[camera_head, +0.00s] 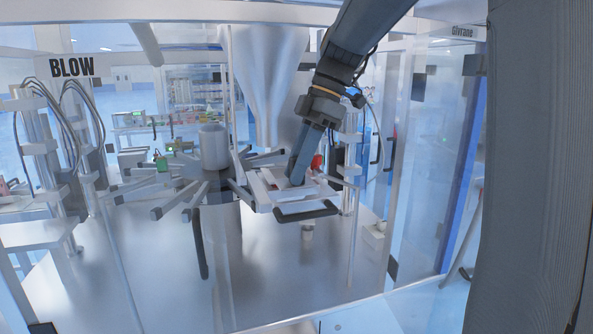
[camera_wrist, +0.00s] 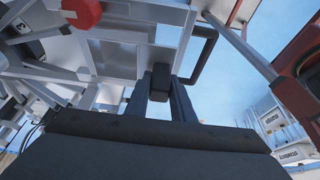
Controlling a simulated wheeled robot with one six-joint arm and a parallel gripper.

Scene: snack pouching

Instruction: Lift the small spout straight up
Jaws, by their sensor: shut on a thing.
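My gripper (camera_head: 296,181) points down into the white frame (camera_head: 262,186) under the big metal funnel (camera_head: 262,75). In the wrist view, my gripper (camera_wrist: 160,88) is shut, with a dark block (camera_wrist: 160,82) at its fingertips. The small spout in its grasp is not clearly seen; the fingers and frame hide most of it. A small pale cylinder (camera_head: 307,232) shows below the frame; I cannot tell if it joins what is held.
A red knob (camera_wrist: 82,12) is beside the frame, also seen in the head view (camera_head: 317,162). A dark handle bar (camera_head: 306,213) runs along the frame's front. Several grey radial arms (camera_head: 172,200) spread to the left. Clear panels (camera_head: 440,150) stand at right.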

